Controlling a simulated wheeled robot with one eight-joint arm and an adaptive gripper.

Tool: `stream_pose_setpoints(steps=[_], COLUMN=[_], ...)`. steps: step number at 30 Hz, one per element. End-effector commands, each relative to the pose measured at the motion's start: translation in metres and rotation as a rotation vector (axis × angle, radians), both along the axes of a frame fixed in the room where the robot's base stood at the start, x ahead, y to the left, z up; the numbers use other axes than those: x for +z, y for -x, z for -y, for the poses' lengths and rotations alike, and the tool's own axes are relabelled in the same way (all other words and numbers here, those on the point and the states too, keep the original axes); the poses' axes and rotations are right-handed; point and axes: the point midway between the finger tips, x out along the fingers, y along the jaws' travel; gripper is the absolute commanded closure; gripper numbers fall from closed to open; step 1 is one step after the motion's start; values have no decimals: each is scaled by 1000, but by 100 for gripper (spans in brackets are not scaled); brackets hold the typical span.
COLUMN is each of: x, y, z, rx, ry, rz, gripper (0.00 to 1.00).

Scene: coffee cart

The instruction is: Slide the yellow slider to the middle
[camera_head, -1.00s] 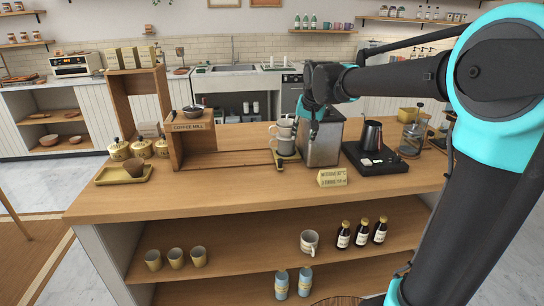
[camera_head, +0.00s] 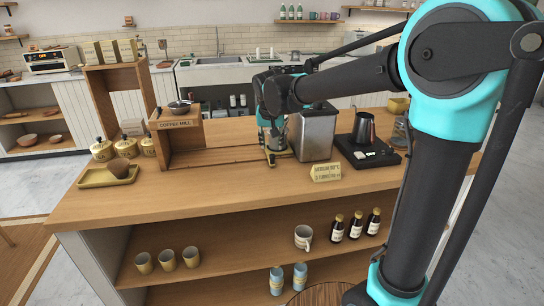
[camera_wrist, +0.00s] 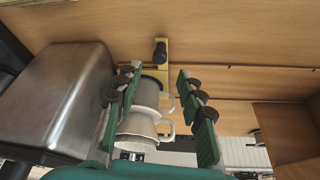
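The yellow slider (camera_head: 278,154) sits at the right end of a long slotted track (camera_head: 225,155) on the wooden counter. In the wrist view its yellow plate (camera_wrist: 164,79) carries a black upright knob (camera_wrist: 160,52). My gripper (camera_head: 270,146) is low over the slider, pointing down. The wrist view shows the gripper (camera_wrist: 157,74) open, its green fingers apart, with the knob just beyond the tips. I cannot tell whether either finger touches it. Stacked pale cups (camera_wrist: 138,125) show between the fingers in the wrist view, by the slider; my gripper mostly hides them in the head view.
A metal box (camera_head: 314,135) stands close to the right of the slider. The coffee mill stand (camera_head: 165,140) is at the track's left end. A sign (camera_head: 325,172) and a black scale with a kettle (camera_head: 364,130) are further right. The track between is clear.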

Motion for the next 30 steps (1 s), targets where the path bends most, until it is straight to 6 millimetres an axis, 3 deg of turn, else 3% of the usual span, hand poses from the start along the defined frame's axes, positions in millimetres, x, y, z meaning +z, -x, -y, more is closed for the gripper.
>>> stream_pose_setpoints(steps=[6, 12, 25, 30], x=[-40, -64, -73, -73], y=[-17, -27, -30, -30], z=[0, 0, 0, 0], rx=[-2, -1, 0, 0], ry=[-1, 0, 0, 0], rz=[0, 1, 0, 0], gripper=[61, 61, 61, 80])
